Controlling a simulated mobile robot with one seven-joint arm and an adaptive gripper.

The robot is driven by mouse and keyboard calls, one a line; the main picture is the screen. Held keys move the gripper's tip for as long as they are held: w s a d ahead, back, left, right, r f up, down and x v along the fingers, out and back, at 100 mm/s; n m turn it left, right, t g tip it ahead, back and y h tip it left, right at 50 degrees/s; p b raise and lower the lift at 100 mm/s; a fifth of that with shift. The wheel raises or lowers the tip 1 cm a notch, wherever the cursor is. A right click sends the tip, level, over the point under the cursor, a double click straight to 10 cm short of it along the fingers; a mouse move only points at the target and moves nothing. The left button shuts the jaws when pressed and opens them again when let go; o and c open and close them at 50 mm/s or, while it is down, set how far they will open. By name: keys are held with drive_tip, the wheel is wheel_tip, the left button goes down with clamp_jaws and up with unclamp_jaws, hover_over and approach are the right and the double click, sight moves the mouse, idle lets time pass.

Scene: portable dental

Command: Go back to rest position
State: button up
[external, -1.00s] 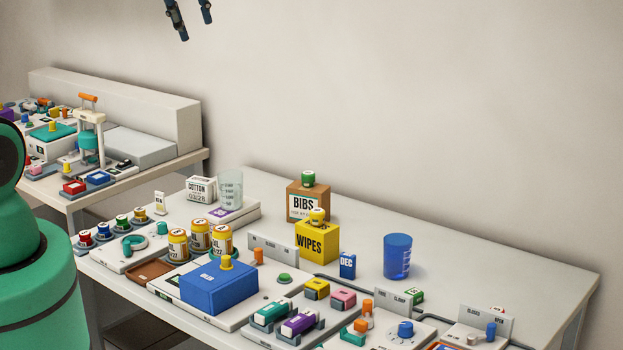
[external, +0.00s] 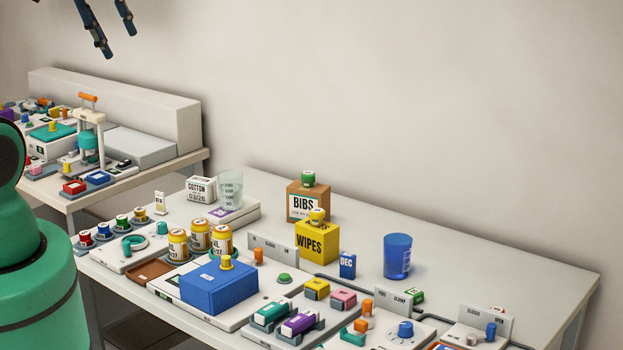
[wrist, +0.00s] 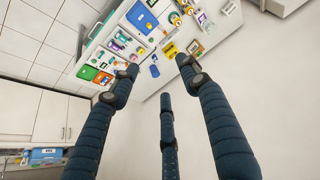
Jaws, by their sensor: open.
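My gripper (external: 117,36) is at the top left of the external view, high above the tables. Its dark blue fingers hang down and are spread apart, with nothing between them. The wrist view shows the open fingers of my gripper (wrist: 160,85) in front of the wall, with the table and its objects beyond the fingertips. The rest of the gripper is cut off by the top edge of the external view. My green arm and base show at the left edge of that view.
The near table (external: 480,262) carries a blue lidded box (external: 218,290), a yellow WIPES box (external: 316,242), a BIBS box (external: 300,204), a blue cup (external: 397,257) and several small items. A second table (external: 150,172) stands behind left. The air around the gripper looks clear.

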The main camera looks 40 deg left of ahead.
wheel_tip(320, 180, down, 12)
drive_tip(key=b, duration=1.2)
